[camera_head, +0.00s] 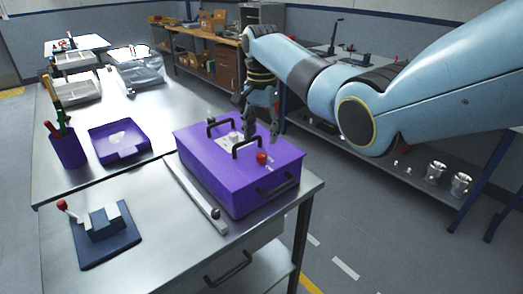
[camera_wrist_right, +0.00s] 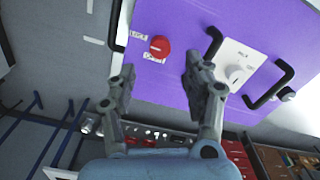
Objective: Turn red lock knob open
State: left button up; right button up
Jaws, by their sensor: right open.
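The red lock knob (camera_head: 262,158) sits on top of the purple housing (camera_head: 205,155), near its right front corner. In the right wrist view the knob (camera_wrist_right: 159,47) is round and red, with small white labels next to it. My right gripper (camera_head: 262,137) hangs over the back right part of the housing, behind the knob. In the wrist view my right gripper (camera_wrist_right: 158,80) has its fingers spread, with nothing between them. The knob appears just beyond the fingertips and is apart from them. My left gripper is not in view.
Two black handles stand on the housing's lid, the nearer one (camera_head: 247,142) close to the knob. A white plate with a dial (camera_wrist_right: 236,70) lies by them. A metal bar (camera_head: 195,194), a blue fixture (camera_head: 104,238) and a purple tray (camera_head: 120,150) share the table.

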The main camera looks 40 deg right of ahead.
aim_at(261, 155)
notch_tip(261, 155, down, 6)
jog(key=shift+f, duration=0.15)
grip_shut()
dwell(0.4)
